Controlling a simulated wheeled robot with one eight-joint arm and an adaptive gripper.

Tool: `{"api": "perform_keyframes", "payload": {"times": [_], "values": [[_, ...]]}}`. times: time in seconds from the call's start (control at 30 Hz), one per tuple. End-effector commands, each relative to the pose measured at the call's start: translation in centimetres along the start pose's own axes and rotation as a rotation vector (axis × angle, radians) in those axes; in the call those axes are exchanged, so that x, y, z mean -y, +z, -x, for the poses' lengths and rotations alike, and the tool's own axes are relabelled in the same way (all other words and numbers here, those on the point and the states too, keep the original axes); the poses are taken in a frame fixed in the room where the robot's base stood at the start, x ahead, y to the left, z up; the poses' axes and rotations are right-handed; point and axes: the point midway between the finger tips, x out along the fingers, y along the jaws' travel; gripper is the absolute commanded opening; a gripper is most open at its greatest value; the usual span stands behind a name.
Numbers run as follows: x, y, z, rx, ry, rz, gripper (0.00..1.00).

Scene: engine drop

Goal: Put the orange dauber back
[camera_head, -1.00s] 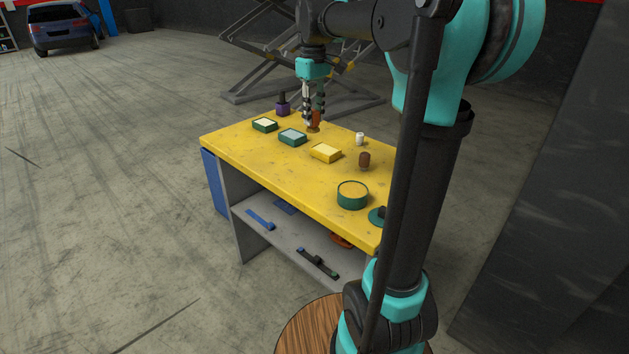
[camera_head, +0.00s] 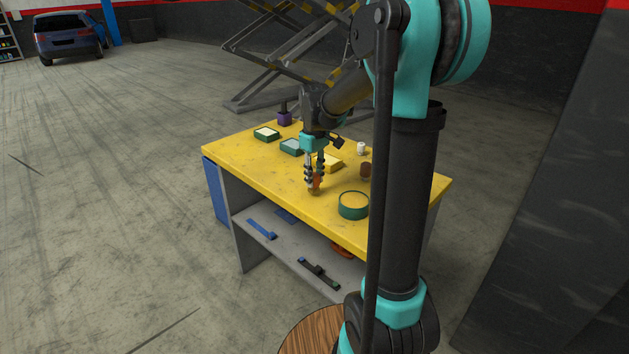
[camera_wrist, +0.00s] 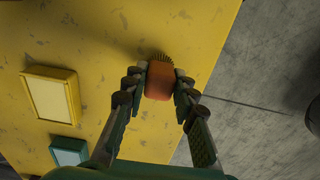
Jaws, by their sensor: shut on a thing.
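The orange dauber (camera_wrist: 159,82) is gripped between the two fingers of my gripper (camera_wrist: 159,86) in the wrist view, its dark bristles pointing away from the palm. In the head view my gripper (camera_head: 315,182) is over the near side of the yellow tabletop, with the orange dauber (camera_head: 316,182) partly hidden between the fingers and its bristle end low, at or just above the surface. I cannot tell whether the bristles touch the table.
A yellow pad (camera_head: 333,163), a teal pad (camera_head: 291,148) and a green pad with a pale top (camera_head: 266,134) lie on the yellow table (camera_head: 270,180). A purple bottle (camera_head: 284,117), a white cup (camera_head: 362,149) and a brown cylinder (camera_head: 365,171) stand there too.

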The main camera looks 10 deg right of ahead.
Motion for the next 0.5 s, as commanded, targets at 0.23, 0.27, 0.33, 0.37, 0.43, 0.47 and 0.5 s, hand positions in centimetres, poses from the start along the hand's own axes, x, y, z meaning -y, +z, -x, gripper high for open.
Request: {"api": "perform_keyframes", "payload": {"times": [0.23,0.27,0.33,0.37,0.43,0.47,0.5], "values": [[0.01,0.01,-1.40,0.000,0.000,0.000,0.04],[0.00,0.00,-1.39,0.000,0.000,0.000,0.04],[0.00,0.01,-1.38,0.000,0.000,0.000,0.04],[0.00,0.01,-1.37,0.000,0.000,0.000,0.04],[0.00,0.00,-1.45,0.000,0.000,0.000,0.04],[0.00,0.00,-1.53,0.000,0.000,0.000,0.04],[0.00,0.01,-1.65,0.000,0.000,0.000,0.04]]}}
